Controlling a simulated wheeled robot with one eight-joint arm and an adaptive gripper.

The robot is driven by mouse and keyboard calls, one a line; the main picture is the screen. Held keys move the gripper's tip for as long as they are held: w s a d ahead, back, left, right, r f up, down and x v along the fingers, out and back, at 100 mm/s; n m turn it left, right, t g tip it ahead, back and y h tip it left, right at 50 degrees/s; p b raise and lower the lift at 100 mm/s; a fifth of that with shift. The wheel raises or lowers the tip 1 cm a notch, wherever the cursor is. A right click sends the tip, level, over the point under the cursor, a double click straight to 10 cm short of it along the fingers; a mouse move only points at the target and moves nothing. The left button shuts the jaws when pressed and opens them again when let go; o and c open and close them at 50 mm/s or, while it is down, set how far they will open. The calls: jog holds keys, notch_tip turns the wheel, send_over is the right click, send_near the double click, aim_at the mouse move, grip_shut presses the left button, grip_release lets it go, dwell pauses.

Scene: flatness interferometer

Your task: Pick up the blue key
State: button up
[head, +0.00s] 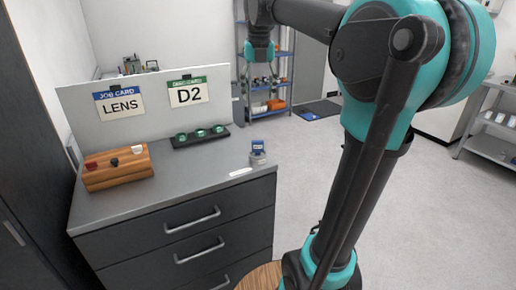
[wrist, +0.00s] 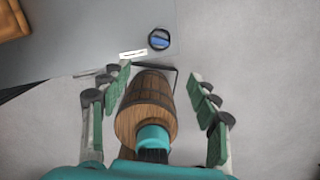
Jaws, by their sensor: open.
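The blue key (head: 258,142) sits upright in a small grey round holder (head: 258,158) at the right end of the grey cabinet top. In the wrist view the blue key (wrist: 159,41) shows from above as a blue bar inside a dark ring. My gripper (head: 262,78) hangs in the air, fingers down, and appears in front of the far shelves in the head view. In the wrist view my gripper (wrist: 166,100) is open, with its green-padded fingers wide apart and nothing held. The key is beyond the fingertips, near the top of that view, and is not touched.
A wooden block (head: 118,167) with red, black and white pieces stands at the cabinet's left. A dark tray (head: 201,137) with green-ringed pieces lies behind. A panel (head: 148,110) carries LENS and D2 cards. A white label (head: 240,172) lies near the holder. The middle of the top (head: 190,165) is clear.

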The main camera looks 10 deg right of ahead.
aim_at(258, 141)
jog(key=shift+w+f+m, duration=0.1)
jog(key=shift+m, duration=0.2)
jog(key=c, duration=0.5)
jog(key=m, duration=0.3)
jog(key=shift+w+f, duration=0.25)
jog(key=shift+f, duration=0.1)
jog(key=shift+c, duration=0.2)
jog(key=f+m, duration=0.4)
jog(key=f, duration=0.1)
jog(key=w+f+m+g, duration=0.1)
jog(key=f+m, duration=0.9)
jog(key=shift+w+d, duration=0.3)
jog(key=shift+w, duration=0.1)
jog(key=shift+a+f, duration=0.15)
jog(key=shift+f, duration=1.2)
jog(key=shift+a+f, duration=0.1)
jog(key=shift+f, duration=1.25)
